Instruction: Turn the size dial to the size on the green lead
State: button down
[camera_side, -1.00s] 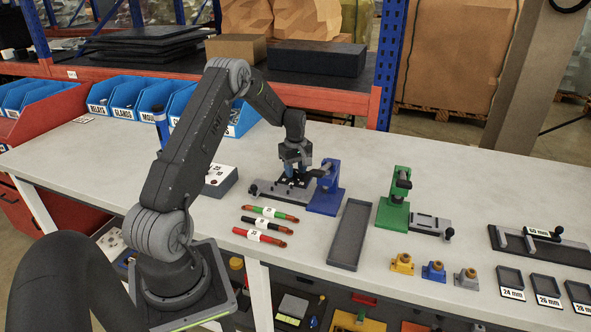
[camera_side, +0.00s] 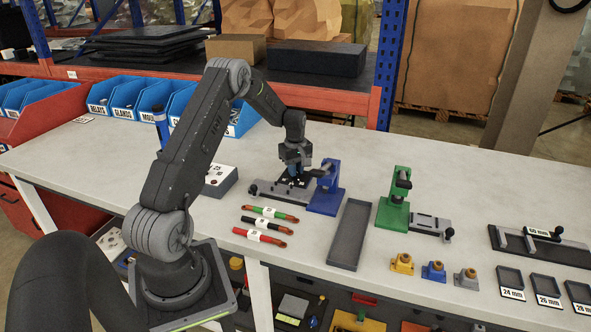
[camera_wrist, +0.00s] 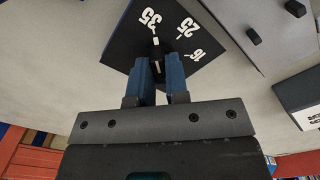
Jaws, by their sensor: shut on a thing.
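The size dial's black plate (camera_wrist: 188,68) shows the numbers 35, 25 and 16 with white ticks in the wrist view. My gripper (camera_wrist: 160,62) has its blue fingers shut on the dial's knob (camera_wrist: 157,69), which is mostly hidden between them. A white mark on the knob appears to line up with the tick by 35. In the side view my gripper (camera_side: 294,178) is down at the dial, beside the blue press (camera_side: 327,190). The green lead (camera_side: 283,215) lies on the table with a white label, its number too small to read.
A black lead (camera_side: 252,221) and a red lead (camera_side: 248,234) lie in front of the green one. A grey empty tray (camera_side: 349,236) is to the right. Further right stands a green press (camera_side: 393,210). A grey box (camera_side: 220,182) stands left of my gripper.

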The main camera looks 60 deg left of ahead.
jog(key=m, duration=0.4)
jog(key=shift+m, duration=0.3)
jog(key=m, duration=0.4)
jog(key=shift+m, duration=0.4)
dwell(0.3)
jog(key=c, duration=1.1)
grip_release()
